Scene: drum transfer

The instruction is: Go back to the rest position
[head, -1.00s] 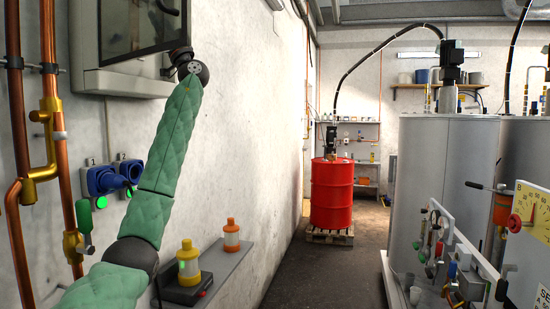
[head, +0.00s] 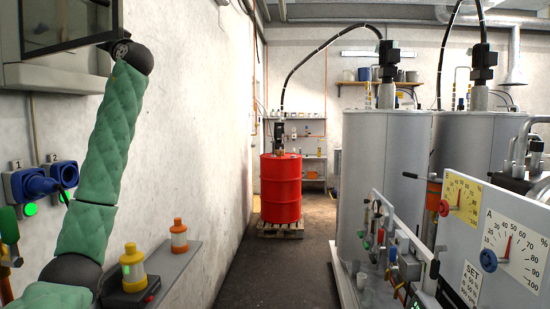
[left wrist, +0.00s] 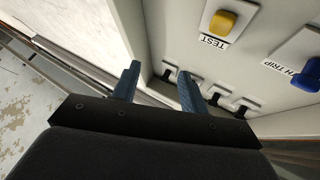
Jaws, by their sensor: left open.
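My left gripper (left wrist: 157,82) shows in the left wrist view with its two blue fingers apart and nothing between them. It is in front of a pale panel (left wrist: 180,25) with a yellow switch (left wrist: 222,22) labelled TEST and a blue switch (left wrist: 296,78) whose label is partly cut off. Several black-levered switches lie beyond the fingertips. In the head view my left arm rises along the left wall, and its gripper is out of the picture. My right gripper is in neither view.
A red drum (head: 281,190) stands on a wooden pallet (head: 280,230) at the back. Grey tanks (head: 385,180) and a gauge panel (head: 515,245) stand at the right. The floor (head: 285,280) between is clear.

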